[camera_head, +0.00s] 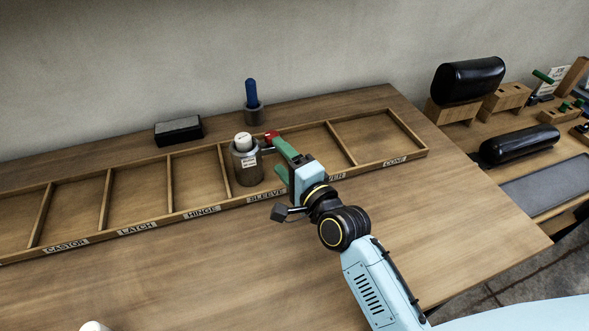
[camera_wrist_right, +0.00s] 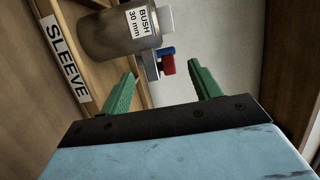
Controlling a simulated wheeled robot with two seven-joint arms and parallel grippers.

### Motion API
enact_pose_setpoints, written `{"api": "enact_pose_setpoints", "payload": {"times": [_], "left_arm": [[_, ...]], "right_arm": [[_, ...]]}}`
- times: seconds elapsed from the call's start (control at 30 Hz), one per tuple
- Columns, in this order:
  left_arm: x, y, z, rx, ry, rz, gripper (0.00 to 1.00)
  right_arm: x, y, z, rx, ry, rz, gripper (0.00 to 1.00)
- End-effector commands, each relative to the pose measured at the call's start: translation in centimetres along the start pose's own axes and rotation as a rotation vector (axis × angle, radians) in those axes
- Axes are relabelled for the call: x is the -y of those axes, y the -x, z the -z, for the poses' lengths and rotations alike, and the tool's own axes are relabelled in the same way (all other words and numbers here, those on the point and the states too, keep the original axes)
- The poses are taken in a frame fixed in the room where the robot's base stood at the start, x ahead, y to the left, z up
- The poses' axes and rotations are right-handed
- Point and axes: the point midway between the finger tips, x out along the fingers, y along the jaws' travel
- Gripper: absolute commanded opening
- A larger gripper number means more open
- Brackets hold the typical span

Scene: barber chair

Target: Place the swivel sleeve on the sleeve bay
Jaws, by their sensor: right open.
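The swivel sleeve (camera_head: 247,168) is a grey metal cylinder with a white top, a side arm and a red tip (camera_head: 271,136). It stands upright in the bay of the wooden tray labelled SLEEVE (camera_head: 266,197). In the right wrist view the sleeve (camera_wrist_right: 112,38) carries a label reading "BUSH 30 mm", and the red tip (camera_wrist_right: 168,66) shows beyond the fingers. My right gripper (camera_head: 281,159) has green fingers. It is open just right of the sleeve, with nothing seen between its fingers (camera_wrist_right: 164,82). My left gripper is not in view.
Black cushions (camera_head: 468,80) and wooden blocks are right. The front table is mostly clear.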

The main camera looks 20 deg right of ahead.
Motion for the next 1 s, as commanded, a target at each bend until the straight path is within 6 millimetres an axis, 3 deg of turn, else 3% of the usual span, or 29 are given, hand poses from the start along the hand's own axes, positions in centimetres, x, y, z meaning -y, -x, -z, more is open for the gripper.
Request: {"api": "enact_pose_setpoints", "payload": {"times": [0.1, 0.3, 0.87, 1.0], "left_arm": [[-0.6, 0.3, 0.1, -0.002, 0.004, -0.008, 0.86], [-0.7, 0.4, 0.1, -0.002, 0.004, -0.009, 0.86], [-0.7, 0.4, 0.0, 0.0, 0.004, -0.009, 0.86], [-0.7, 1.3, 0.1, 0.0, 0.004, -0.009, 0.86]], "right_arm": [[0.0, 2.3, 0.0, 0.0, 0.001, -0.002, 0.63], [0.0, 4.4, 0.0, 0.0, 0.0, -0.001, 0.63], [0.0, 4.8, 0.0, 0.0, 0.0, 0.001, 0.63], [0.9, 4.8, 0.0, 0.0, 0.0, 0.001, 0.63]]}}
